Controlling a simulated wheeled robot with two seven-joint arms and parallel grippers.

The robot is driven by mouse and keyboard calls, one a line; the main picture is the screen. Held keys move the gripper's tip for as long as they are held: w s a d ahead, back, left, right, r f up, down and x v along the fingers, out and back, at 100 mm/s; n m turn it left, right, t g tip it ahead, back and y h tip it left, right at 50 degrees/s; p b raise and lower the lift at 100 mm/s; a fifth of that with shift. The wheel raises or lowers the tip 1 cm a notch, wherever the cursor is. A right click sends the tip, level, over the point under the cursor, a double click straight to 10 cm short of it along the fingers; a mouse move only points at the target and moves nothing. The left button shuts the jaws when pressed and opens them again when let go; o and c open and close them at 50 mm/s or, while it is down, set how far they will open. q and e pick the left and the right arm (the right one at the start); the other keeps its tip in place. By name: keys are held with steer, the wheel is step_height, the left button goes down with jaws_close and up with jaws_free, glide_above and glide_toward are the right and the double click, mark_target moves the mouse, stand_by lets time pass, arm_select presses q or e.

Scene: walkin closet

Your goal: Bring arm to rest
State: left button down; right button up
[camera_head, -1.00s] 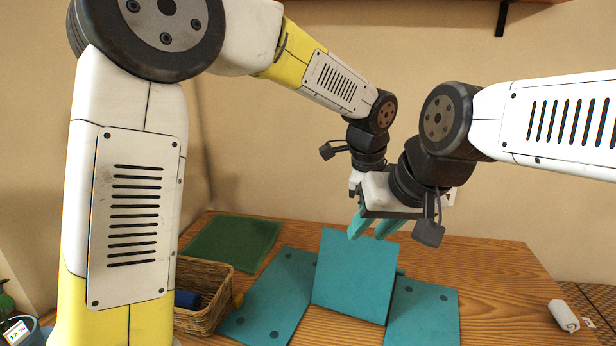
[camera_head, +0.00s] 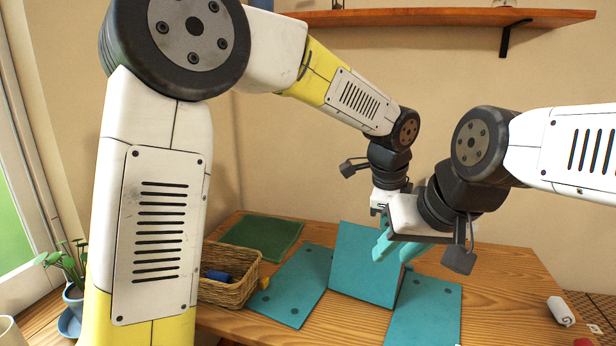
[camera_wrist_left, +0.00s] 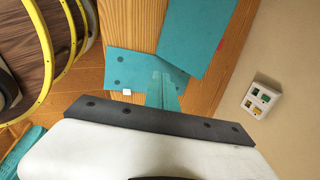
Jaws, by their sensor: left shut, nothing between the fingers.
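My right gripper (camera_head: 398,248) has teal fingers that point down and stand apart with nothing seen between them. It hangs above the table, in front of a tilted teal panel (camera_head: 366,265). My left arm, white and yellow, arches across the head view. I cannot tell whether the two grippers touch.
The wooden table (camera_head: 490,268) carries teal panels, a green mat (camera_head: 262,236), a wicker basket (camera_head: 228,290) with a blue item and a white roll (camera_head: 561,311). A potted plant (camera_head: 72,275) stands at the left. A wall shelf (camera_head: 430,18) is above. The table's right side is mostly clear.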

arm_select(q)
steer(key=s+a+r+n+t, duration=0.1)
steer(key=s+a+r+n, duration=0.3)
steer(key=a, duration=0.6)
steer(key=a+r+n, duration=0.2)
steer(key=a+n, duration=0.4)
steer(key=a, duration=0.3)
steer(key=s+a+f+n+t, duration=0.1)
steer(key=s+a+n+t, duration=0.1)
steer(key=s+a+n, duration=0.9)
steer(key=shift+s+a+f+n+h, duration=0.2)
steer(key=shift+a+n+h, duration=0.1)
steer(key=shift+a+n, duration=0.45)
